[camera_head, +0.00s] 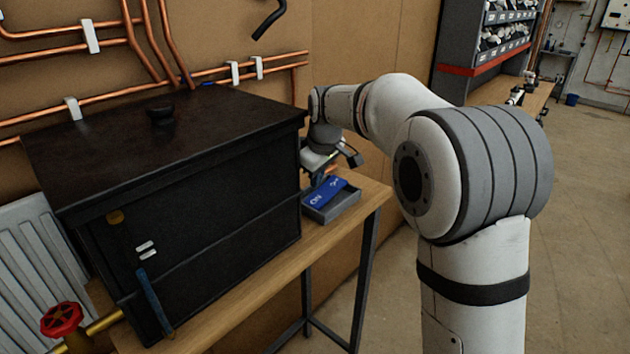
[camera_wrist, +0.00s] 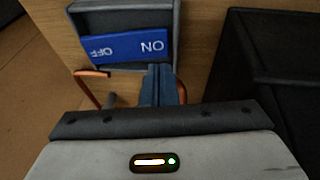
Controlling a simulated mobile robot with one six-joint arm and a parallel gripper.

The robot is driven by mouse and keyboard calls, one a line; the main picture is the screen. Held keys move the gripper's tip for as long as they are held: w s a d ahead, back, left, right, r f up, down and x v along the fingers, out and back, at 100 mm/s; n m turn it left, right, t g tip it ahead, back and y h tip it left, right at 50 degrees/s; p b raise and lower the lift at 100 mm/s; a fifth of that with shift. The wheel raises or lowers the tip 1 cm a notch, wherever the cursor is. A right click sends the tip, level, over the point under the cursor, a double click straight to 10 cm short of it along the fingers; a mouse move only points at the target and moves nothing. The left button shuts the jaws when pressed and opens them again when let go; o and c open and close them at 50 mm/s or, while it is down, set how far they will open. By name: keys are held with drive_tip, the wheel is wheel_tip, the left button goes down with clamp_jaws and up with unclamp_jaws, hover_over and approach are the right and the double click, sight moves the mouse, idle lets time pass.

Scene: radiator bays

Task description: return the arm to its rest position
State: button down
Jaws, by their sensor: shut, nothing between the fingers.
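My arm (camera_head: 400,112) reaches out past the right end of a black box. My gripper (camera_head: 320,178) is low over the bench, at the back edge of a small grey tray. In the wrist view my gripper (camera_wrist: 160,72) is shut and empty, with its blue-grey fingertips close together. A blue plate (camera_head: 327,192) marked ON and OFF lies in the tray. In the wrist view the plate (camera_wrist: 122,47) lies just beyond the fingertips; whether they touch it I cannot tell.
The large black box (camera_head: 200,215) stands on the wooden bench (camera_head: 235,318), close beside my gripper. The grey tray (camera_head: 338,208) sits near the bench's right end. Copper pipes (camera_head: 125,90) run along the wall behind. A red valve wheel (camera_head: 62,319) is at lower left. Open floor lies right.

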drive_tip(key=shift+v, duration=0.9)
drive_tip(key=s+d+m+h+b, duration=0.1)
drive_tip(key=s+d+m, duration=0.2)
drive_tip(key=s+d, duration=0.45)
drive_tip(key=s+d+m+b, duration=0.1)
drive_tip(key=s+d+m, duration=0.3)
drive_tip(key=s, duration=0.6)
drive_tip(key=s+d+f+m, duration=0.1)
drive_tip(key=s+d+f, duration=0.2)
drive_tip(key=s, duration=0.4)
drive_tip(key=s+d+f+m, duration=0.2)
drive_tip(key=s+d+f, duration=0.1)
drive_tip(key=s, duration=0.5)
drive_tip(key=shift+s+d+f+m+h+b, duration=0.3)
drive_tip(key=shift+s+d+f+b, duration=0.1)
drive_tip(key=shift+f, duration=0.4)
